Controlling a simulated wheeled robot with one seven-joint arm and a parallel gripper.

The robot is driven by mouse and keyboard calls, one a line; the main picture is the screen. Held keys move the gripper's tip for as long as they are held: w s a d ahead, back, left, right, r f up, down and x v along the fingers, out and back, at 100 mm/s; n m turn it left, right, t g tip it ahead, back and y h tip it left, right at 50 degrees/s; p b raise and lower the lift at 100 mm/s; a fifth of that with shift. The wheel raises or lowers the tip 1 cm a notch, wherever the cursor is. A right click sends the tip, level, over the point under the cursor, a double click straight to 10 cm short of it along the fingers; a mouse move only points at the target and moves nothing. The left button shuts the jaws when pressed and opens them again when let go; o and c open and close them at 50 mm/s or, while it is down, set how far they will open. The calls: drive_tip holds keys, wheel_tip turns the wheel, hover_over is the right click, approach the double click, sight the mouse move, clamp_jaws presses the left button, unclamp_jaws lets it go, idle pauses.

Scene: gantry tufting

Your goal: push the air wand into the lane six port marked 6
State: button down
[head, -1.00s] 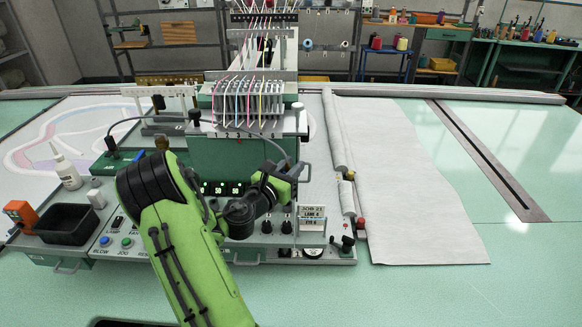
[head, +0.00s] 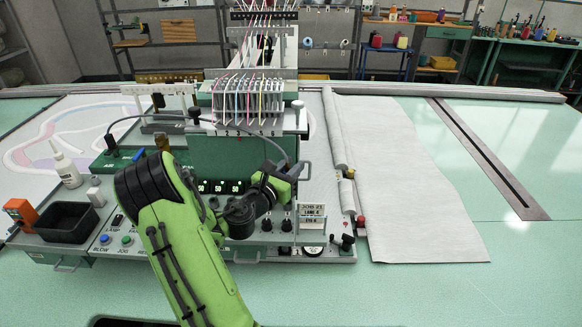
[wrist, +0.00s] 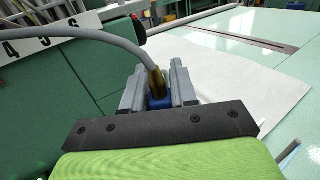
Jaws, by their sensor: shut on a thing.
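My gripper (wrist: 158,92) is shut on the air wand (wrist: 158,102), a blue body with a brass collar and a grey hose running off to the upper left in the wrist view. In the head view my gripper (head: 284,174) is at the right front of the green machine head, below the numbered strip. The white number strip (head: 248,133) also shows in the wrist view, where the 6 (wrist: 70,31) is at its right end, left of and beyond the wand. The wand's tip and the port's opening are hidden. The wand appears apart from the strip.
A control console with a black tray (head: 67,222) and knobs spans the front. A job card (head: 312,212) stands on it below my gripper. White fabric (head: 405,180) lies at the right with a roll along its edge. Coloured threads hang above the strip.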

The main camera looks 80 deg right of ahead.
drive_tip(key=shift+f+b, duration=0.65)
drive_tip(key=shift+f, duration=0.2)
drive_tip(key=c, duration=0.8)
unclamp_jaws()
drive_tip(key=b+v, duration=0.2)
drive_tip(key=v, duration=0.1)
drive_tip(key=b+v, duration=0.2)
drive_tip(key=v, duration=0.2)
drive_tip(key=b+v, duration=0.2)
drive_tip(key=v, duration=0.1)
drive_tip(key=shift+w+a+f+b, duration=0.2)
drive_tip(key=shift+w+f+b, duration=0.05)
drive_tip(key=shift+f+b, duration=0.1)
drive_tip(key=b+v, duration=0.2)
drive_tip(key=v, duration=0.1)
drive_tip(key=b+v, duration=0.1)
drive_tip(key=v, duration=0.1)
drive_tip(key=shift+a+r, duration=0.15)
drive_tip(key=shift+r, duration=0.2)
